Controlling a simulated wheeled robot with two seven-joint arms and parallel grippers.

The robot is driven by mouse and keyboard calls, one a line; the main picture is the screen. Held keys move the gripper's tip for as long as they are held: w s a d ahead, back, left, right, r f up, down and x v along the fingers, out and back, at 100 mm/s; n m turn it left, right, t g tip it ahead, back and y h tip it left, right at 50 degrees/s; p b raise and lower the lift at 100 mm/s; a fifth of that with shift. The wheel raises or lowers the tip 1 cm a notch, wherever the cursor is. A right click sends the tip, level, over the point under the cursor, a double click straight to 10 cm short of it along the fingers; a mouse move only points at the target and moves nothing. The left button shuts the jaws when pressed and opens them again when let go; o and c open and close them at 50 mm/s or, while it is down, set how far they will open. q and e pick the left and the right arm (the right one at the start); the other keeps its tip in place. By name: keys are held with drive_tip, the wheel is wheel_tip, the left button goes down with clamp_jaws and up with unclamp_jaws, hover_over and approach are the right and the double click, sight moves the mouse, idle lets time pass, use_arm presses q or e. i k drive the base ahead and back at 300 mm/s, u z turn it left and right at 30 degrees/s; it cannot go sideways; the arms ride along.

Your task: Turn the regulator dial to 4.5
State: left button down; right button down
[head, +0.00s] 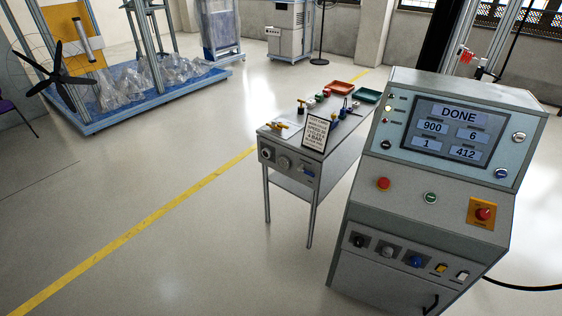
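A grey console (450,150) stands at the right. Its lower panel carries a black knob (360,241), a grey knob (388,251) and a blue knob (415,261). A small grey table (285,182) stands left of it, with round fittings (284,161) on its front face. I cannot tell which of these is the regulator dial, and no scale is readable. The console screen (450,131) reads DONE, 900, 6, 1 and 412. A sign (316,132) stands on the table; its text is mostly too small to read. Neither gripper is in view.
The console has red buttons (383,184), one on a yellow plate. A blue platform (150,98) with clear bags stands back left. Floor left of the table is clear, crossed by a yellow line (150,219).

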sight(266, 153)
drive_tip(key=u, duration=0.65)
drive_tip(key=i, duration=1.25)
drive_tip(key=z, duration=1.9)
